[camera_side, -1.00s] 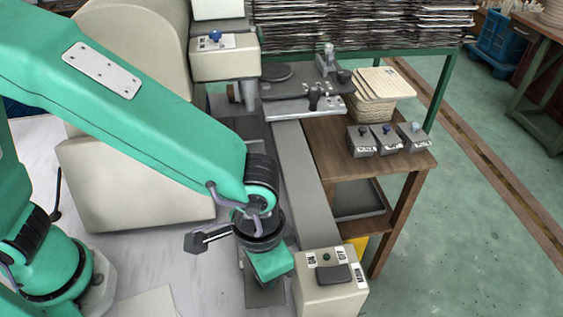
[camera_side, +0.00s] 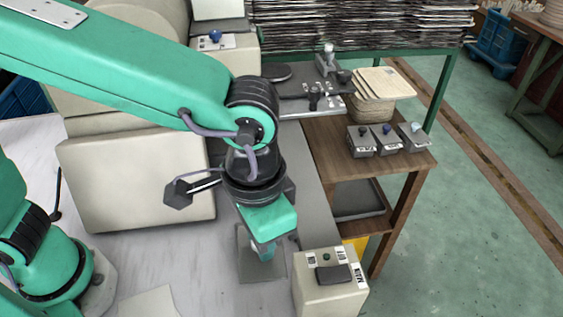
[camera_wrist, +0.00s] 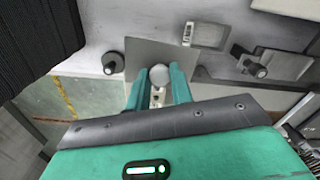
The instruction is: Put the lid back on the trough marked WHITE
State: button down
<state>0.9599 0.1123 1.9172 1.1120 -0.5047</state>
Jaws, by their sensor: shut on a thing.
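My gripper (camera_side: 263,252) points down, its teal fingers shut around a pale round knob (camera_wrist: 159,75). A flat grey square plate (camera_side: 252,272) shows below my gripper in the side view. It also lies under the knob in the wrist view (camera_wrist: 146,50) and appears to be the lid. Three small grey boxes with a dark, a blue and a pale knob stand on the wooden side table: the left box (camera_side: 360,146), the middle box (camera_side: 386,142) and the right box (camera_side: 414,140). Their labels are too small to read, so I cannot tell which says WHITE.
A cream switch box (camera_side: 328,290) stands right of my gripper. A metal panel with knobs (camera_side: 300,105) is behind. A stack of pale sheets (camera_side: 385,82) and the side table (camera_side: 335,140) are to the right. A cream housing (camera_side: 140,180) is to the left.

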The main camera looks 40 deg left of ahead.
jog(key=shift+w+f, duration=0.1)
jog(key=w+a+f, duration=0.6)
jog(key=w+a, duration=0.1)
jog(key=a, duration=0.2)
jog(key=shift+a+f+n, duration=0.15)
jog(key=shift+f+n, duration=0.2)
jog(key=shift+n, duration=0.05)
jog(key=shift+f, duration=0.15)
jog(key=shift+f, duration=2.9)
jog(key=shift+f, duration=0.35)
dwell(0.9)
jog(key=c, duration=0.7)
grip_release()
